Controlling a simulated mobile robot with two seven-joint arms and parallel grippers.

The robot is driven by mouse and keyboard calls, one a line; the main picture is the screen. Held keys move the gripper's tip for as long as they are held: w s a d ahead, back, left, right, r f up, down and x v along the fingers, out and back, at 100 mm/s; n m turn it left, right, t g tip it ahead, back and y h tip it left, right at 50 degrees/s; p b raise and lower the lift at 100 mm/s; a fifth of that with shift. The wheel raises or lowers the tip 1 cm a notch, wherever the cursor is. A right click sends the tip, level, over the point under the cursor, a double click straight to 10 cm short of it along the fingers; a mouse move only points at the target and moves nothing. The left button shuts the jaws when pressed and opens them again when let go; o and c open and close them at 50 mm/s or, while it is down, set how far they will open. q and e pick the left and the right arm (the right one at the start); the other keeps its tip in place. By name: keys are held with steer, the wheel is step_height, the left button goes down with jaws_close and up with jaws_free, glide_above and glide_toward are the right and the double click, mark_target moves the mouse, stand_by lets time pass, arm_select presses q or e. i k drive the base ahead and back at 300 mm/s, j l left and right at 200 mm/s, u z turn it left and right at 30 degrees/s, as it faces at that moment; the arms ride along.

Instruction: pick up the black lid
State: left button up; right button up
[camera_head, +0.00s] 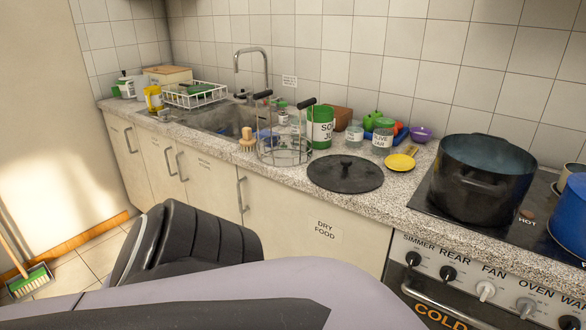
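The black lid (330,179) is round and dark, with a small raised knob in its middle. It lies flat, knob up, on the speckled countertop (402,204) near the front edge, left of the stove. Nothing covers it. Neither of my gripper fingertips can be made out. A large smooth grey-mauve part and a black ribbed part, likely of my own body, fill the lower left and bottom, below the counter and apart from the lid.
A wire basket (285,152) stands left of the lid, a yellow spoon rest (399,162) right of it. Behind are jars (382,139) and a green-and-white can (320,129). A large black pot (482,180) stands on the stove. The sink (228,120) is farther left.

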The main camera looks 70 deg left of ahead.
mark_target(345, 173)
steer(key=u, duration=1.3)
